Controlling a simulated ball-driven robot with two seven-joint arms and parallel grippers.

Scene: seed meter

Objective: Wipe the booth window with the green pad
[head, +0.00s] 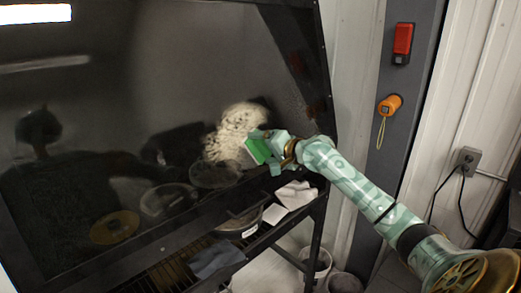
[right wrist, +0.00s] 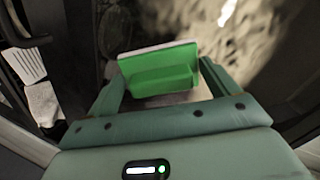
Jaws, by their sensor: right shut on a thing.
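My right gripper (head: 264,148) is shut on the green pad (head: 257,151), in front of the lower right part of the dark booth window (head: 120,70). In the right wrist view the green pad (right wrist: 160,70) sits between the two fingers of the gripper (right wrist: 158,88), with a pale layer along its far edge. A whitish, mottled patch (head: 233,128) shows on the window just above and left of the pad. I cannot tell whether the pad touches the glass. My left gripper is not in view.
Below the window a shelf holds a dark bowl (head: 240,222), white papers (head: 296,194) and a grey cloth (head: 217,258). The booth's dark frame post (head: 322,75) stands at the right. A grey column carries a red box (head: 403,40) and an orange holder (head: 389,105). Buckets stand below.

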